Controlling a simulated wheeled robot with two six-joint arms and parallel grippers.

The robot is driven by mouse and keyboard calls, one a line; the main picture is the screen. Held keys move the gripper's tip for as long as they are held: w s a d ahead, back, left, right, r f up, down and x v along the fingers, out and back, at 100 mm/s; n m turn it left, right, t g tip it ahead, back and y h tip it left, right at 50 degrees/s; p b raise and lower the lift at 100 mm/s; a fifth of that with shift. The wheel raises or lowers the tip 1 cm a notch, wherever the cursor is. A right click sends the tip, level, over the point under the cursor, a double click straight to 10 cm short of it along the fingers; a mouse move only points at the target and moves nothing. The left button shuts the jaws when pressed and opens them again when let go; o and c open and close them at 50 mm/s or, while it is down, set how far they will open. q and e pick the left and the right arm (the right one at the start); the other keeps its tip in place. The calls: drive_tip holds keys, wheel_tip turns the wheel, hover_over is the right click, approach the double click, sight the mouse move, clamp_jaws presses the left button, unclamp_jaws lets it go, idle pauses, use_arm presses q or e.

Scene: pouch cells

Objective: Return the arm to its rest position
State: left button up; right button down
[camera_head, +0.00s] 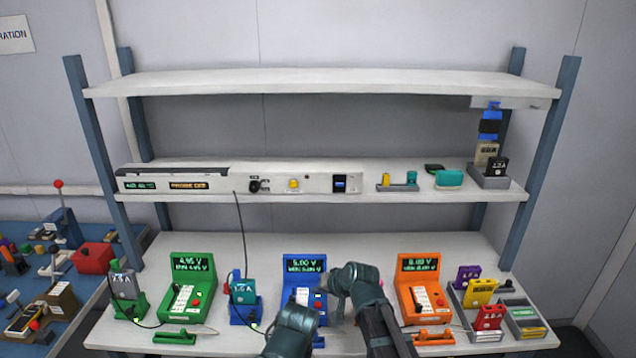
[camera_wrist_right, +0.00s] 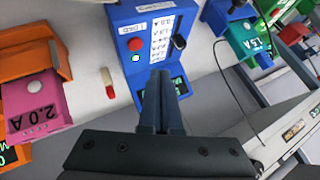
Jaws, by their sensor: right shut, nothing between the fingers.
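My right arm (camera_head: 375,318) reaches up from the bottom of the head view, and its wrist is in front of the blue tester (camera_head: 303,278). In the right wrist view the fingers of my right gripper (camera_wrist_right: 163,76) are together with nothing between them. They overlap the lower part of the blue tester (camera_wrist_right: 143,38) in that picture; whether they touch it I cannot tell. A dark rounded part of my left arm (camera_head: 290,328) shows at the bottom middle of the head view. Its gripper does not show.
A green tester (camera_head: 188,285) stands left and an orange tester (camera_head: 420,285) right. A tray (camera_head: 530,331) with coloured pouch cells is at the right. A pink cell (camera_wrist_right: 45,102) sits in an orange holder (camera_wrist_right: 30,50). Shelves (camera_head: 320,82) rise behind the bench.

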drive_tip(key=s+d+f+n+g+h, duration=0.1)
drive_tip(key=s+d+f+g+h, duration=0.1)
drive_tip(key=s, duration=0.6)
drive_tip(key=s+d+f+n+g+h, duration=0.1)
drive_tip(key=s+d+n+g+h, duration=0.1)
drive_tip(key=s, duration=0.6)
drive_tip(key=s+d+f+n+g+h, duration=0.2)
drive_tip(key=s+g, duration=0.1)
drive_tip(key=s, duration=0.5)
drive_tip(key=shift+f, duration=0.3)
drive_tip(key=shift+a, duration=0.1)
